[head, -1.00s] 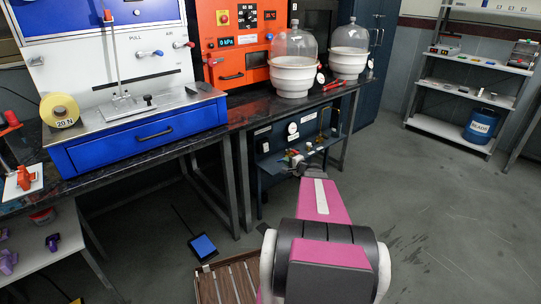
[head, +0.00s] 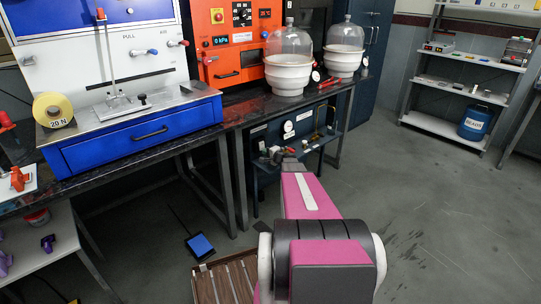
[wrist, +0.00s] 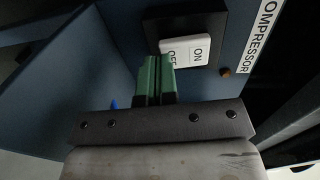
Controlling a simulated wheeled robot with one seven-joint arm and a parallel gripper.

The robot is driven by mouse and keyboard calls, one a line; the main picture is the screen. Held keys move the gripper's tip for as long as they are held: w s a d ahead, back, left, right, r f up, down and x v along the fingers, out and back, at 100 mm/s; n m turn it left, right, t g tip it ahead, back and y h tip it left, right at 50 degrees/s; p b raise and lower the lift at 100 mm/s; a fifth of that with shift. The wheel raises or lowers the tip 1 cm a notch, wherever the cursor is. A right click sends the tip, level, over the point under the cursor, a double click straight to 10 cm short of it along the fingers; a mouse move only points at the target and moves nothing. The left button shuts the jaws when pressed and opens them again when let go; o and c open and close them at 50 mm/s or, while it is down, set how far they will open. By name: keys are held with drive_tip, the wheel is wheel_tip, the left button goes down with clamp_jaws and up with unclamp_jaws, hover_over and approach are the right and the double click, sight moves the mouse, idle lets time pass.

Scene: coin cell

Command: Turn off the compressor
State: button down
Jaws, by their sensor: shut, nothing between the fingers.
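The compressor's blue panel (head: 260,139) is under the dark bench in the head view. In the wrist view, its white rocker switch (wrist: 195,49) sits on a black plate, with ON at the right and OFF at the left. The COMPRESSOR label (wrist: 257,40) runs beside it. My gripper (wrist: 156,60) has its green fingers shut and empty, with the tips at the OFF end, partly covering that word. I cannot tell whether they touch, or which end is pressed in. In the head view, my arm partly hides the gripper at the panel.
The bench (head: 262,109) overhangs the panel, with a metal leg (head: 226,185) to its left. Bell jars on white bases (head: 288,76) stand on top. A tablet (head: 200,246) and a wooden slatted crate (head: 225,282) are on the floor. The floor to the right is open.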

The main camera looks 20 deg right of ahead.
drive_tip(key=shift+w+a, duration=0.1)
drive_tip(key=shift+w, duration=0.1)
drive_tip(key=shift+w+a+f, duration=0.1)
drive_tip(key=shift+w+f, duration=0.1)
drive_tip(key=shift+w, duration=0.2)
drive_tip(key=shift+s, duration=0.35)
drive_tip(key=s+d+f, duration=0.1)
drive_tip(key=s+d, duration=0.1)
drive_tip(key=s, duration=0.4)
drive_tip(key=s+d+f, duration=0.1)
drive_tip(key=s+d, duration=0.1)
drive_tip(key=s, duration=0.4)
drive_tip(key=shift+s+d, duration=0.25)
drive_tip(key=shift+d, duration=0.1)
drive_tip(key=shift+a, duration=0.1)
